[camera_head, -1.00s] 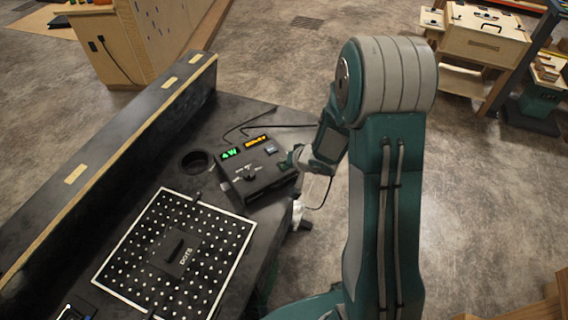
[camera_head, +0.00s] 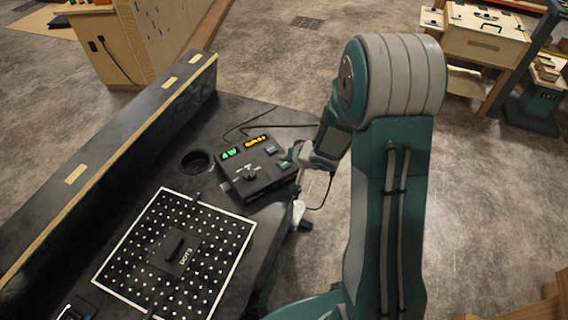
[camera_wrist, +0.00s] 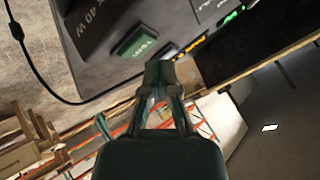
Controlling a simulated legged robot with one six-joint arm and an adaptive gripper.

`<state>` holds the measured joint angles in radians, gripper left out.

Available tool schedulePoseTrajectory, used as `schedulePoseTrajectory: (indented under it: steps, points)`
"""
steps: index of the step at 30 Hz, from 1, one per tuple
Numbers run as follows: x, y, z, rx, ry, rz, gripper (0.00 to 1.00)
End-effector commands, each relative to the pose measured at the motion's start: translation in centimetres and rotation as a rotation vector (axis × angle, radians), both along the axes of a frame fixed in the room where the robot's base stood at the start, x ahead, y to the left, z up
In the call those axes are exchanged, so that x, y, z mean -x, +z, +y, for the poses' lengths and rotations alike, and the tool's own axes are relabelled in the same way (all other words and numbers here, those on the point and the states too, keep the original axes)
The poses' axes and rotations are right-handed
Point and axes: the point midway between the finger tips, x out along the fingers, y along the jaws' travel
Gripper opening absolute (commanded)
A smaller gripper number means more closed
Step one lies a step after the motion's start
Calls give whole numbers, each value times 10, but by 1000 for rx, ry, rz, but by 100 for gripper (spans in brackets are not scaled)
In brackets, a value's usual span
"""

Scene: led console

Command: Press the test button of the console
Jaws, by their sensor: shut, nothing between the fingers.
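The console (camera_head: 240,183) is a dark box on the black table, with a green display and an amber display on top. Its test button (camera_wrist: 138,41) is a green rectangle with small lettering in the wrist view, near the amber display. In the head view the button (camera_head: 271,151) looks small and greyish. My gripper (camera_wrist: 160,70) is shut and empty, its fingertips just beside the button in the wrist view. Whether they touch it I cannot tell. In the head view my gripper (camera_head: 288,160) is over the console's right edge, partly hidden by my wrist.
A perforated board (camera_head: 216,228) with a white border lies in front of the console. A round hole (camera_head: 196,161) is to its left. A raised ledge (camera_head: 130,155) runs along the table's left side. Cables trail behind and right of the console.

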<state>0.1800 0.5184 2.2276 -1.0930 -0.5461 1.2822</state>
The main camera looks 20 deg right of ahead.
Motion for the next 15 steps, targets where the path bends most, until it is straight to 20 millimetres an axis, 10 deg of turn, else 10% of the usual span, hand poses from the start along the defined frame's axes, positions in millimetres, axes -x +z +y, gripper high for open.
schedulePoseTrajectory:
  steps: [15]
  points:
    - [0,29,0,1,0,-2,0]
